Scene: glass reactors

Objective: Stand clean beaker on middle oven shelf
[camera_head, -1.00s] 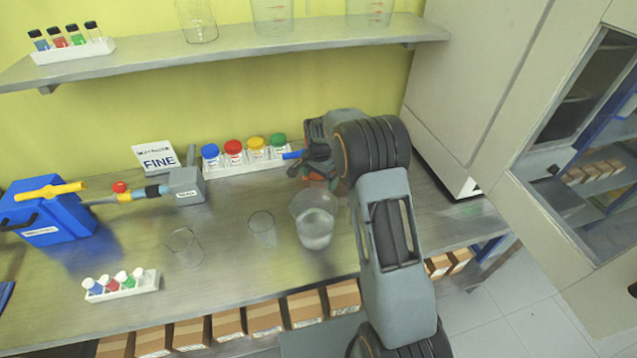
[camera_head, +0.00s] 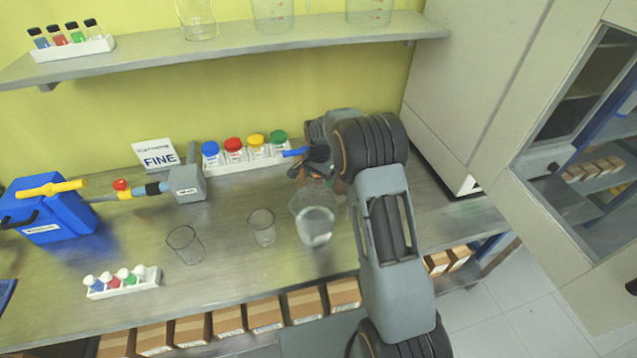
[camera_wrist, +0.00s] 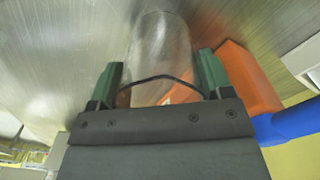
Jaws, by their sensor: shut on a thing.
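My gripper (camera_wrist: 160,66) is shut on a clear glass beaker (camera_wrist: 160,40), which sits between its two green fingers in the wrist view. In the head view this beaker (camera_head: 316,226) looks tilted, over the bench just below my gripper; I cannot tell whether it touches the bench.
An orange thing (camera_wrist: 248,80) with a blue part lies close beside my gripper. A rack of colour-capped jars (camera_head: 245,160), a blue case (camera_head: 45,215) and a vial rack (camera_head: 122,285) stand on the bench. A windowed door panel (camera_head: 540,190) is at the right.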

